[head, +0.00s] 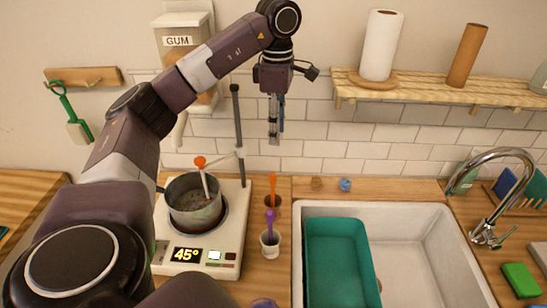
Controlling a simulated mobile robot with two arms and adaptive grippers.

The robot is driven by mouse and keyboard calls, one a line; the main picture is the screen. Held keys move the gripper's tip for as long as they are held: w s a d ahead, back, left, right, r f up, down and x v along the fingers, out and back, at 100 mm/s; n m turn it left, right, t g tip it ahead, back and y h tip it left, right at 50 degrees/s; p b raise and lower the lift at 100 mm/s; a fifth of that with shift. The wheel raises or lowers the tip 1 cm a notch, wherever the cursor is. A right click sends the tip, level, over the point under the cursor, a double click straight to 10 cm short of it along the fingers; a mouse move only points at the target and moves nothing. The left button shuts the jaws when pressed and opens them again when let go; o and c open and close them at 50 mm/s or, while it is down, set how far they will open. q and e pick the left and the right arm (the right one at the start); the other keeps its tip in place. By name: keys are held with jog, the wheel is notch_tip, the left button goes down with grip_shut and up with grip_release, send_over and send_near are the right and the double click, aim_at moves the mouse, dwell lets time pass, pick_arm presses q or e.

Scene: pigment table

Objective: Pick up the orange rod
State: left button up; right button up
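An orange rod (273,184) stands upright in a small brown cup (272,200) on the wooden counter, between the hot plate and the sink. My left gripper (275,137) hangs pointing down above the rod, apart from it in the picture. Its fingers are seen nearly edge-on, so I cannot tell whether they are open or shut. Nothing shows between them. My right gripper is not in view.
A purple rod (269,224) stands in a white cup (269,244) just in front. Left is a hot plate (226,241) reading 45° with a pot (195,212) and upright post (239,130). Right is a white sink (414,240) holding a teal tub (337,262); a shelf (430,90) is above.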

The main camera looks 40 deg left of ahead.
pick_arm(q)
notch_tip(320, 180, down, 3)
jog(key=s+b, duration=0.1)
jog(key=b, duration=0.8)
send_over(273, 174)
notch_tip(273, 174, down, 6)
jog(key=shift+w+d+f, duration=0.1)
jog(key=shift+w+f, duration=0.1)
jog(key=shift+f, duration=0.35)
jog(key=shift+w+d+f, duration=0.1)
jog(key=shift+w+f, duration=0.05)
jog(key=shift+f, duration=0.4)
jog(key=shift+s+a+f, duration=0.1)
jog(key=shift+a+f, duration=0.05)
jog(key=shift+f, duration=0.4)
jog(key=f, duration=0.1)
jog(key=f+p, duration=0.1)
jog(key=f, duration=0.1)
jog(key=shift+s+a+f, duration=0.1)
jog(key=shift+s, duration=0.25)
jog(key=shift+f, duration=0.5)
jog(key=shift+w, duration=0.1)
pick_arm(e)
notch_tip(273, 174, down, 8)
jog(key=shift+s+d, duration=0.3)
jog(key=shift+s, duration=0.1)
pick_arm(q)
jog(key=c, duration=0.9)
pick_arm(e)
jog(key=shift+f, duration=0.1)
